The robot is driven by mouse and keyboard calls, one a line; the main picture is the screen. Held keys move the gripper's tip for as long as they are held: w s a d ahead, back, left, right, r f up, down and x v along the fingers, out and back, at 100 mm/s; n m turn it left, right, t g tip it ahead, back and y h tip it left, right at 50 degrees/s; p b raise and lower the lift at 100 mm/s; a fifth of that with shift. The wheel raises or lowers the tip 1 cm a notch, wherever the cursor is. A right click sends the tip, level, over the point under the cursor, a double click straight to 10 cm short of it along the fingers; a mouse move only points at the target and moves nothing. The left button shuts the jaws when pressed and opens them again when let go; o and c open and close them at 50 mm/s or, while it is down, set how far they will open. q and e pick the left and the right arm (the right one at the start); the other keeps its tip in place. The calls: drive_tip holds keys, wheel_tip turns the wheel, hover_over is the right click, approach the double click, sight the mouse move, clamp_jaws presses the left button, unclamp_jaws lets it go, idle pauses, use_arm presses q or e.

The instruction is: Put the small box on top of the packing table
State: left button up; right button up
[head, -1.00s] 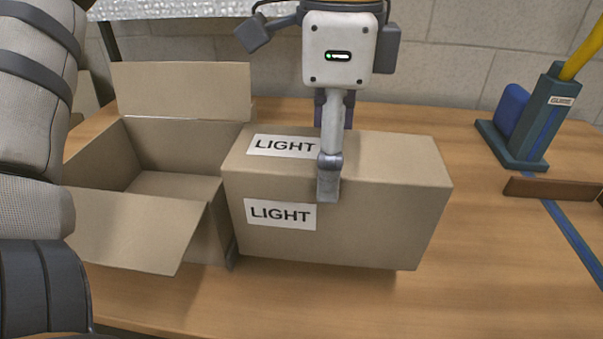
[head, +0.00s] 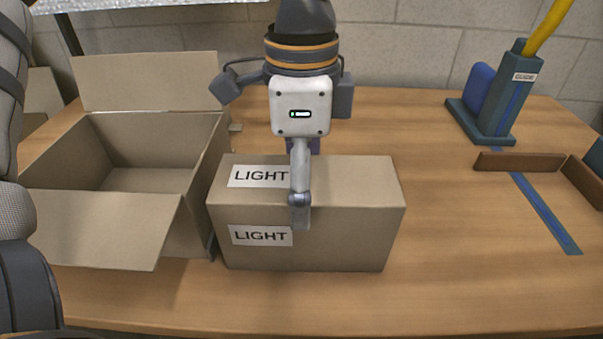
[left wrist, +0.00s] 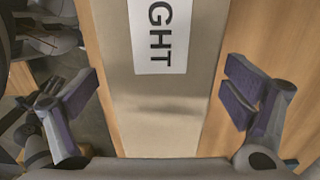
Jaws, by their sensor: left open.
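The small closed cardboard box (head: 350,235), labelled LIGHT on its top and front, sits level on the wooden table (head: 480,260). My left gripper (head: 306,180) is above it, pointing down, with one finger in front of the box's front face and the other mostly hidden behind it. In the left wrist view the box (left wrist: 165,110) lies between the spread fingers of the left gripper (left wrist: 160,100), with a gap visible on each side. My right gripper is not in view.
A larger open cardboard box (head: 95,225) stands just left of the small box, its front flap folded out. A blue stand labelled GUIDE (head: 510,95), brown rails (head: 530,162) and a blue strip (head: 545,212) are at the right. The table's front right is clear.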

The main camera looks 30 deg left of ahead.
use_arm(q)
wheel_tip(320, 180, up, 12)
drive_tip(key=shift+r, duration=0.15)
idle(0.3)
